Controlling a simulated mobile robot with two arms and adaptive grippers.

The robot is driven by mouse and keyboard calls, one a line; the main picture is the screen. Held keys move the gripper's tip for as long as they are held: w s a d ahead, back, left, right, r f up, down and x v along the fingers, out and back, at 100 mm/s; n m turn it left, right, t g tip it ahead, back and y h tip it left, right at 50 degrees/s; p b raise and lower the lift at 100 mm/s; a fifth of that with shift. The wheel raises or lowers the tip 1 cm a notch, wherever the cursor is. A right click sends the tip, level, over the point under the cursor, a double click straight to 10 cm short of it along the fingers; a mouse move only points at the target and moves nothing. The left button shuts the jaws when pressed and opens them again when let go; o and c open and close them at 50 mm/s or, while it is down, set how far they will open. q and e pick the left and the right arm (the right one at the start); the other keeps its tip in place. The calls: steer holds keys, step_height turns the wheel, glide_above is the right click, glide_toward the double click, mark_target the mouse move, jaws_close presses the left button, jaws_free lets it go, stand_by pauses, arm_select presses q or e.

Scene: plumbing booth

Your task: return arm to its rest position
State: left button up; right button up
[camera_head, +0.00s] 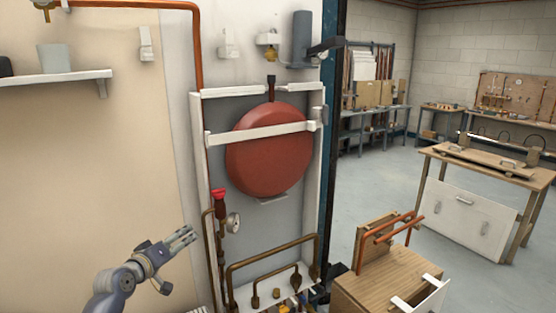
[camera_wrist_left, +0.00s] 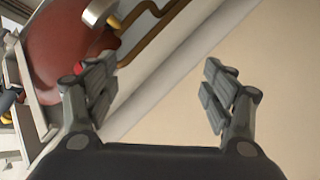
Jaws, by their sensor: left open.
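My left gripper (camera_head: 180,239) is at the lower left of the head view, in front of the beige wall and left of the red-handled valve. In the left wrist view the left gripper (camera_wrist_left: 160,85) is open, its two fingers apart with nothing between them. The beige wall and a pale vertical edge show behind the fingers. My right gripper is not in either view.
A red round tank (camera_head: 268,150) hangs in a white frame. Copper pipes (camera_head: 275,250) and a red valve handle (camera_head: 219,194) are below it. A shelf (camera_head: 60,78) with a grey cup is at upper left. A wooden box (camera_head: 385,280) stands at right; floor lies beyond.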

arm_select(q)
steer(key=w+a+r+m+t+y, duration=0.1)
steer(key=a+r+m+t+y, duration=0.4)
steer(key=a+r+m, duration=0.3)
steer(key=s+d+f+g, duration=0.25)
steer(key=s+f, duration=0.25)
steer(key=f, duration=0.9)
steer(key=s+d+f+g, duration=0.1)
steer(key=s+f+g, duration=0.3)
steer(key=f, duration=0.9)
steer(key=s+d+f+g, duration=0.15)
steer(key=s+f, duration=0.45)
steer(key=f, duration=0.8)
steer(key=s+d+f+g, duration=0.3)
steer(key=s+f+g, duration=0.1)
steer(key=s+f, duration=1.35)
steer(key=s+d+f+g, duration=0.1)
steer(key=s+f, duration=0.3)
steer(key=s, duration=0.8)
steer(key=s+d+f+g+h, duration=0.1)
steer(key=s+d+f+g, duration=0.1)
steer(key=s, duration=1)
steer(key=s+d+f+g, duration=0.1)
steer(key=s+f+g, duration=0.2)
steer(key=s, duration=0.9)
step_height(320, 180, down, 3)
steer(key=shift+s+d+r+g+b, duration=0.1)
steer(key=shift+s+d+g+b, duration=0.2)
steer(key=shift+s+d, duration=0.1)
steer(key=shift+c, duration=0.2)
